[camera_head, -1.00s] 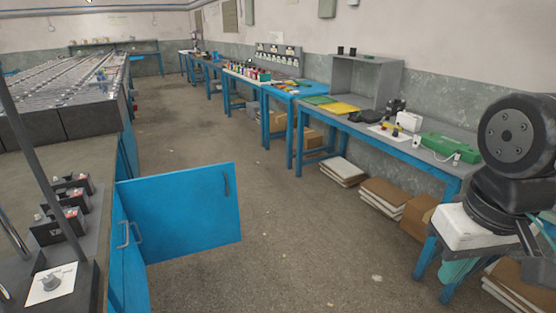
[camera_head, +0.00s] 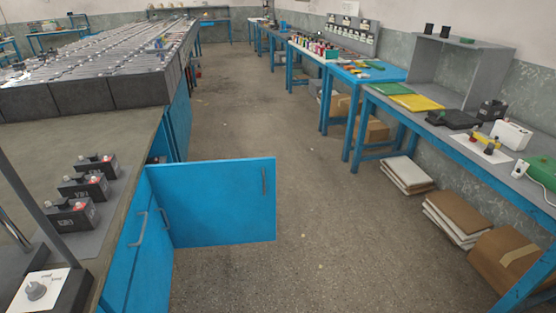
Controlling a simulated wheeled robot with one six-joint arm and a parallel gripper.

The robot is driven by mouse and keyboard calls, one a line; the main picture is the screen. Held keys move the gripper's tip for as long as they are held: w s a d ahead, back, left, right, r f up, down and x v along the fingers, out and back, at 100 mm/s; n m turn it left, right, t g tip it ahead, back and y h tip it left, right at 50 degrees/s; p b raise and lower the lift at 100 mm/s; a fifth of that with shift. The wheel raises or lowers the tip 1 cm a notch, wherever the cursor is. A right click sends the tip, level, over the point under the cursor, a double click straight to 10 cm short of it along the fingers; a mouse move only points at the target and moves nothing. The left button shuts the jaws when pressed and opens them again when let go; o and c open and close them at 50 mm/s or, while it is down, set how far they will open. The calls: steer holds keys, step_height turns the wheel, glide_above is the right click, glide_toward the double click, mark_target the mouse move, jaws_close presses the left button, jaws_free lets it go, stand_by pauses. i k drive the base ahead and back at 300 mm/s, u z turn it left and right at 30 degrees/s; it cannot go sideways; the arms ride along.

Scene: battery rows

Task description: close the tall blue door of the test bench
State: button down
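The blue door (camera_head: 222,204) stands wide open, swung out from the front of the test bench (camera_head: 75,140) into the aisle. It has a grey vertical handle (camera_head: 263,181) near its free edge. The door's left edge meets the bench front, where a dark opening shows just behind its top corner. A closed blue panel with a grey handle (camera_head: 139,230) is nearer to me on the same bench front. My gripper is not in view, and nothing touches the door.
Small black batteries (camera_head: 83,187) and a knob box (camera_head: 40,290) sit on the bench top. A long blue-legged table (camera_head: 465,140) runs along the right wall, with boxes (camera_head: 510,262) and stacked panels (camera_head: 407,175) on the floor beneath. The aisle floor (camera_head: 330,230) between is clear.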

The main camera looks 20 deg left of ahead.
mark_target(225, 202)
steer(key=u, duration=0.5)
steer(key=i, duration=0.95)
steer(key=u, duration=0.75)
